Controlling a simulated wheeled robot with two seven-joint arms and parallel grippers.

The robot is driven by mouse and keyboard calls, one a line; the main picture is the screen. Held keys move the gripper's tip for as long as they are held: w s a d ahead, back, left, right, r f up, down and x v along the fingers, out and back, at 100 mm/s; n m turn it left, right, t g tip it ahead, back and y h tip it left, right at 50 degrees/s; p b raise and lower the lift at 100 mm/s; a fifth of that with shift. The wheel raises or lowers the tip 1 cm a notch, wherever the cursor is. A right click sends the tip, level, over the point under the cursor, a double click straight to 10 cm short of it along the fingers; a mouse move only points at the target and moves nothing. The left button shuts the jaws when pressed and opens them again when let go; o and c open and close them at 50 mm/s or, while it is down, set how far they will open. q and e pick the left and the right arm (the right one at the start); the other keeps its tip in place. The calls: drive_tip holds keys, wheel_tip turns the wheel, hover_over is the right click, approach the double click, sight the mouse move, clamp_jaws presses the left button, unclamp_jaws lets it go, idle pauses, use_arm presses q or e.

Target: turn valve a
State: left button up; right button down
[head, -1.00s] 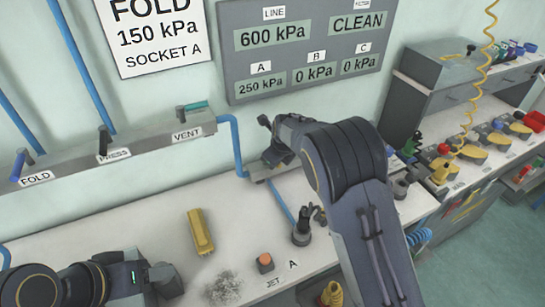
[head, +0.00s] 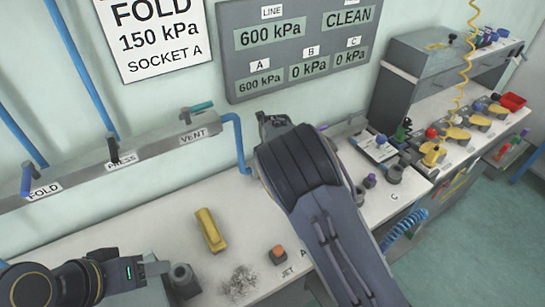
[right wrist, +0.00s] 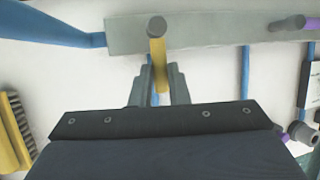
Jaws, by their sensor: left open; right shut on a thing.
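Valve a appears in the right wrist view as a yellow lever (right wrist: 157,55) with a grey round end, on a grey bar (right wrist: 215,33) with blue pipes. My right gripper (right wrist: 158,92) is shut on this lever, one finger on each side. In the head view my right arm hides the valve and the fingertips. The panel's gauge A (head: 262,84) reads 600 kPa; B and C read 0 kPa. My left gripper (head: 150,288) is at the bottom left above the bench, apart from the valve; its fingers are hard to make out.
A yellow brush (head: 211,230) and an orange-topped button block (head: 278,255) lie on the bench (head: 150,225). A purple-handled lever (right wrist: 288,23) is right of the held one. Levers (head: 113,150) line the left wall bar. A grey cabinet (head: 425,65) stands at the right.

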drive_tip(key=c, duration=1.4)
unclamp_jaws()
drive_tip(key=shift+r, duration=0.15)
drive_tip(key=b+v, duration=0.1)
drive_tip(key=v, duration=0.6)
drive_tip(key=shift+s+r+b, duration=0.15)
drive_tip(key=shift+r+b, duration=0.1)
drive_tip(key=shift+b, duration=0.1)
